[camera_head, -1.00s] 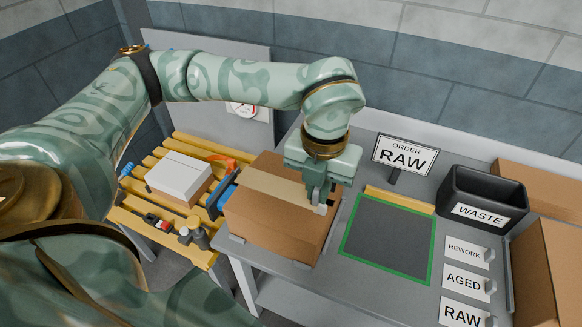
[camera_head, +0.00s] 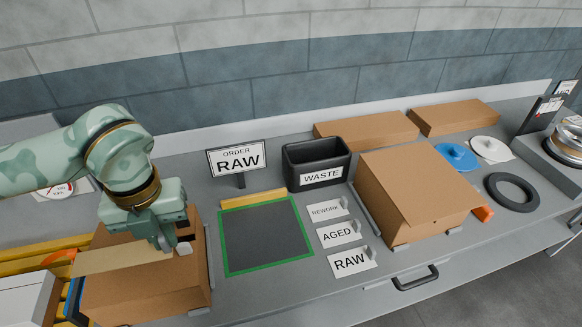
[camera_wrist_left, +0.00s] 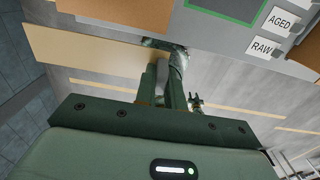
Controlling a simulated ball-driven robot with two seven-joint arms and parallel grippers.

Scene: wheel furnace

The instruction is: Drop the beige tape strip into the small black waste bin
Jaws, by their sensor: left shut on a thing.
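The beige tape strip (camera_head: 115,260) runs flat across the view of the near-left cardboard box (camera_head: 150,290). My left gripper (camera_head: 165,243) is shut on its right end. In the left wrist view the strip (camera_wrist_left: 95,52) extends leftward from the fingers (camera_wrist_left: 163,75), with floor visible past its edge, so it appears clear of the box. The black waste bin (camera_head: 292,160), labelled WASTE, stands upright at the back of the table, to the right of the gripper. Its inside is mostly hidden. My right gripper is not in view.
An ORDER RAW sign (camera_head: 236,160) and a green-edged dark mat (camera_head: 265,235) lie between gripper and bin. Label plates (camera_head: 338,235) stand in front of the bin. A larger cardboard box (camera_head: 415,195) is right of it. A white box (camera_head: 25,297) is at left.

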